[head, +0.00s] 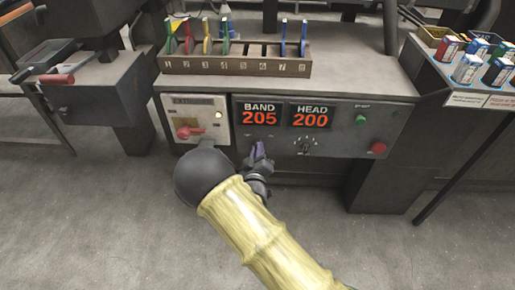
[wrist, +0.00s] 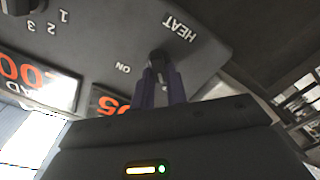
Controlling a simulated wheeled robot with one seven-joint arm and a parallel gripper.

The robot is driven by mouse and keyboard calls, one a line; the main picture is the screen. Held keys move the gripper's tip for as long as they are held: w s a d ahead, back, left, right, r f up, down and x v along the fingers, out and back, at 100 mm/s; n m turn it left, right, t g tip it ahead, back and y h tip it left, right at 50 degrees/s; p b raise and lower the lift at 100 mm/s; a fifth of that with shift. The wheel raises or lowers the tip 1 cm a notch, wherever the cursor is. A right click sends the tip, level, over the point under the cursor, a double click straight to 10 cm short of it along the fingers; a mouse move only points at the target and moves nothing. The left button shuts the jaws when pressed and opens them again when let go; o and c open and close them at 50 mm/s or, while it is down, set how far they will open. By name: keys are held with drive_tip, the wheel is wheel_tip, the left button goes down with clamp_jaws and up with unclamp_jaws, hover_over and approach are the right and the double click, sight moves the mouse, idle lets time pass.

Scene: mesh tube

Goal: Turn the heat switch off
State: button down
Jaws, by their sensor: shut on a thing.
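The heat switch (wrist: 158,56) is a small dark knob on the grey panel, beside the printed words HEAT and ON in the wrist view. My gripper (wrist: 160,76) has its two purple-grey fingers shut on this switch. The fingers hide part of the switch, so its exact angle is hard to read. In the head view my gripper (head: 258,150) is at the panel just below the BAND display, and it covers the switch there.
The panel has BAND 205 (head: 260,116) and HEAD 200 (head: 310,116) displays, a numbered dial (head: 306,145), a green button (head: 360,120) and a red button (head: 378,148). A red rotary switch (head: 188,131) is at left. A numbered rack (head: 235,67) stands above.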

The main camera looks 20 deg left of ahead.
drive_tip(key=shift+f, duration=0.15)
idle(0.3)
drive_tip(key=c, duration=1.4)
unclamp_jaws()
drive_tip(key=p+v, duration=0.2)
drive_tip(key=v, duration=1.5)
drive_tip(key=shift+s, duration=0.25)
drive_tip(key=shift+w, duration=0.1)
